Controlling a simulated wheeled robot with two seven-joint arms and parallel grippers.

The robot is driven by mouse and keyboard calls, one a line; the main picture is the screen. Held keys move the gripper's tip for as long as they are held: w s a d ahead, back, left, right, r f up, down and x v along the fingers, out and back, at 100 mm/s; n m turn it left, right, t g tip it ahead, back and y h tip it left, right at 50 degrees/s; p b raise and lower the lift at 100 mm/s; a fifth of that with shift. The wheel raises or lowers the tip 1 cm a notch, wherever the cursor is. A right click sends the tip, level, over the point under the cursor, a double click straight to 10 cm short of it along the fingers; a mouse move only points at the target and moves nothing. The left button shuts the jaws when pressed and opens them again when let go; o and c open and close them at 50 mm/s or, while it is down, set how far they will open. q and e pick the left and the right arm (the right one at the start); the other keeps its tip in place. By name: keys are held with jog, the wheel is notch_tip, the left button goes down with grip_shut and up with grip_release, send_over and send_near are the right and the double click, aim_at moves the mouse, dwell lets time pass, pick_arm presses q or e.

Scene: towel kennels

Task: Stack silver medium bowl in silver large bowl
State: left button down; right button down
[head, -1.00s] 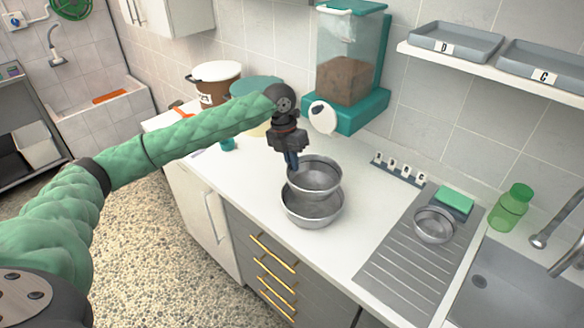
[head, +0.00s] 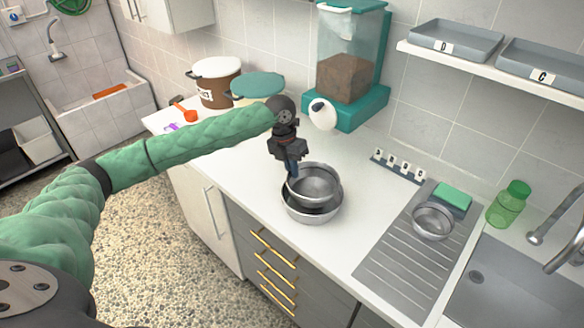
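The silver large bowl (head: 314,216) stands on the white counter near its front edge, below my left gripper. The silver medium bowl (head: 316,182) is tilted slightly and sits low inside the large bowl's mouth, its rim above the large bowl's rim. My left gripper (head: 292,170) points down at the medium bowl's left rim and is shut on that rim. The fingertips are partly hidden by the rim, and I cannot tell whether the medium bowl touches the large bowl's bottom. My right gripper is not in view.
A smaller silver bowl (head: 433,221) sits on the grooved drainboard (head: 400,262) beside a green sponge (head: 452,196). A teal food dispenser (head: 348,65) and lidded tubs (head: 216,82) stand behind. Counter is clear right of the bowls.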

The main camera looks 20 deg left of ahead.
pick_arm(q)
jog(key=shift+f, duration=0.15)
jog(key=c, duration=1.6)
grip_release()
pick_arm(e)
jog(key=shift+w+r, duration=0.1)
